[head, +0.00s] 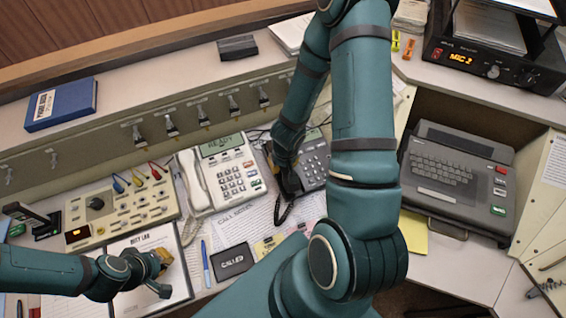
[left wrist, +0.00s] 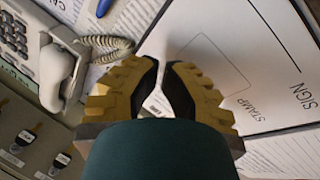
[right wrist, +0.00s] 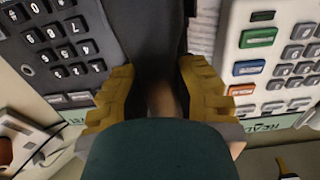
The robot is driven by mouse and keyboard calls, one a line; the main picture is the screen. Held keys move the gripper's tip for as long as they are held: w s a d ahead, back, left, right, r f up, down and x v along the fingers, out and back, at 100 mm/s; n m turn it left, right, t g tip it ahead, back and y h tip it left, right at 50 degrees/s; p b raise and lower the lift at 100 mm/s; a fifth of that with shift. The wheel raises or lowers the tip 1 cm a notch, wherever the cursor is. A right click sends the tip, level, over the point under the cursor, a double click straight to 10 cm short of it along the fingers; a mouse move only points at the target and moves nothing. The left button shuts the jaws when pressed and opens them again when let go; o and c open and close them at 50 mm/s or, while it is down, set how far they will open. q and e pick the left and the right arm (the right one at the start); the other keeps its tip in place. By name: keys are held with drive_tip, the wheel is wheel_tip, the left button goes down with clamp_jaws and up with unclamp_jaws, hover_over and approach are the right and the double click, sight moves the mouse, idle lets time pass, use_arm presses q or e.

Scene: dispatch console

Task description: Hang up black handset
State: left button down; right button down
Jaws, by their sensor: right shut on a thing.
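The black handset (head: 289,183) is in my right gripper (head: 283,163), which is shut on it. It lies along the left side of the black phone (head: 315,163); I cannot tell whether it touches the cradle, which is hidden. In the right wrist view the handset (right wrist: 155,40) runs between the fingers, with the black phone's keys (right wrist: 60,45) to the left. My left gripper (head: 160,267) is over the white sheet (head: 150,245) at the lower left. In the left wrist view its fingers (left wrist: 160,75) come nearly together with nothing between them.
The white phone (head: 220,175) with its own handset (head: 193,180) stands just left of the black one. A switch panel (head: 125,212) is further left. A grey keyboard machine (head: 455,180) is to the right. Papers and a dark "CALLED" pad (head: 233,261) lie in front.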

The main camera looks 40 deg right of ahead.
use_arm(q)
drive_tip(key=shift+f+b, duration=0.35)
use_arm(e)
drive_tip(key=shift+w+f, duration=0.1)
drive_tip(key=shift+f, duration=0.65)
idle(1.1)
drive_tip(key=shift+c, duration=0.9)
unclamp_jaws()
use_arm(q)
drive_tip(key=shift+r, duration=0.1)
use_arm(e)
drive_tip(key=shift+r, duration=0.15)
use_arm(q)
drive_tip(key=shift+r+p, duration=2.9)
drive_tip(key=shift+p, duration=0.05)
use_arm(e)
drive_tip(key=shift+s+a+r, duration=0.1)
drive_tip(key=shift+s+r, duration=0.1)
drive_tip(key=shift+r, duration=0.9)
drive_tip(key=shift+s+r, duration=0.15)
drive_tip(key=shift+r, duration=1)
drive_tip(key=shift+s+a+r, duration=0.1)
drive_tip(key=shift+s+r, duration=0.1)
drive_tip(key=shift+r, duration=0.9)
